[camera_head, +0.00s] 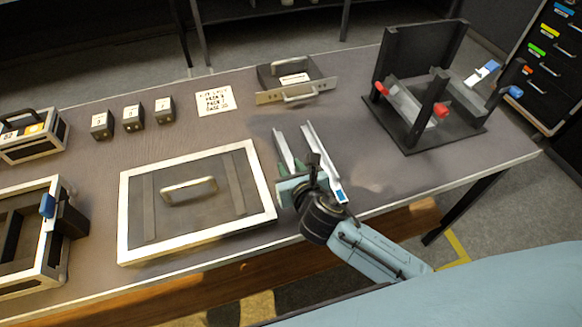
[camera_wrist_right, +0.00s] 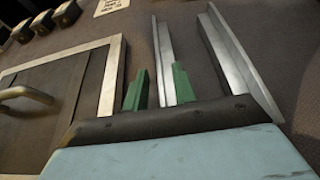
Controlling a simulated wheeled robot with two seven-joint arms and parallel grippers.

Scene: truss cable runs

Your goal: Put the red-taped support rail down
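Two bare metal rails lie near the table's front edge, side by side. The left rail (camera_head: 284,148) also shows in the wrist view (camera_wrist_right: 163,50). The right rail (camera_head: 318,148) has a blue patch at its near end and shows in the wrist view (camera_wrist_right: 238,62). I see no red tape on either; the left rail's near end is hidden by my gripper. My right gripper (camera_head: 298,168) is low over the left rail. Its green fingers (camera_wrist_right: 158,80) stand apart, with the left rail between them and a gap beside the left finger. My left gripper is out of view.
A framed panel with a handle (camera_head: 196,245) lies left of the gripper. A black stand (camera_head: 440,140) with red-ended and blue-ended pieces is at the right. A metal tray (camera_head: 325,88), a paper note (camera_head: 214,101) and small blocks (camera_head: 133,124) are behind. Bare tabletop lies beyond the rails.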

